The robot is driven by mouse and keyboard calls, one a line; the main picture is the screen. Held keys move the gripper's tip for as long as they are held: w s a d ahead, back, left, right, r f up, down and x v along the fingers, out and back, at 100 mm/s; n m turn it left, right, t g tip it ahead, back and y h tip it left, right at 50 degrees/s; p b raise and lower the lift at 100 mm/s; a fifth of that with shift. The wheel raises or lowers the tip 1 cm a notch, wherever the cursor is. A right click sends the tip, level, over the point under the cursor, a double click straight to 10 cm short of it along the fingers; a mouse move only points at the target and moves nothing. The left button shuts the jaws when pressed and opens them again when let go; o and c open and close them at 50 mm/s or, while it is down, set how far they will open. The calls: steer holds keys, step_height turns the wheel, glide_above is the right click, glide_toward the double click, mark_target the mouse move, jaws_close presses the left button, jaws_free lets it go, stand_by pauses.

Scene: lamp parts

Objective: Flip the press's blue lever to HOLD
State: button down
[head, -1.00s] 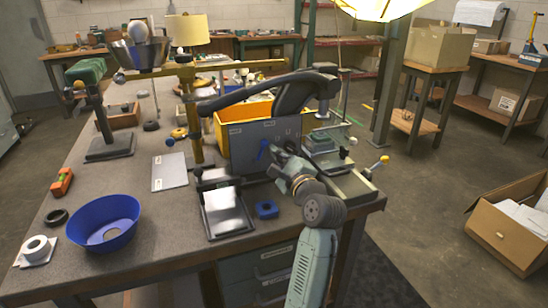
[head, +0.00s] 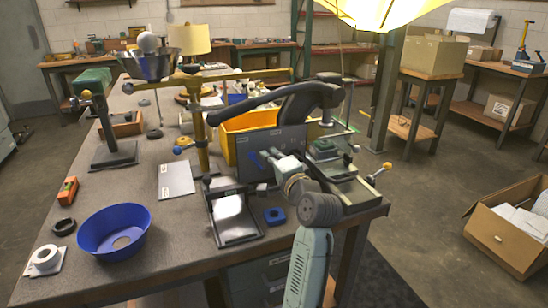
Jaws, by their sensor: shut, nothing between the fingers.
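The press's grey panel (head: 245,170) stands upright on the bench in front of a yellow bin, with small pale labels too small to read. The blue lever (head: 256,160) is on the panel's face, tilted, partly hidden by my gripper. My gripper (head: 272,160) is shut with nothing between its fingers and is at the lever, on its right side. I cannot tell whether it touches the lever. My arm reaches in from the lower right.
A black tray with a bright plate (head: 233,219) and a small blue block (head: 274,216) sit in front of the panel. A long black handle (head: 255,102) passes above it. A blue bowl (head: 114,229) stands at the left. The brass post (head: 199,130) rises close by.

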steer(key=shift+a+n, duration=0.25)
steer(key=shift+n, duration=0.15)
steer(key=shift+s, duration=0.1)
stand_by(0.3)
steer(key=v, duration=1.2)
